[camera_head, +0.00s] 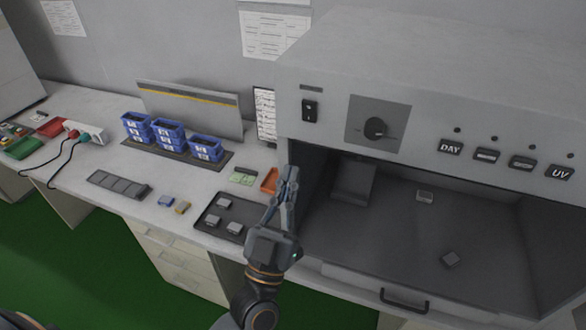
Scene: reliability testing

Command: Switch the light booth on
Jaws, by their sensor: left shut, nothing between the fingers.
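The light booth (425,45) is a large grey box on the right with a dark, open chamber. Its black rocker switch (310,111) sits at the left of the front panel, with a black rotary knob (376,128) to its right. Several buttons, including the DAY button (449,149) and the UV button (561,173), run along the right. My left gripper (289,172) is shut and empty, pointing up below the rocker switch and apart from it. The switch's position is too small to tell. My right gripper is not in view.
A dark tray (208,221) with several small grey blocks lies left of my gripper. Blue bins (168,131) stand at the back of the bench. A drawer handle (404,301) sticks out below the booth.

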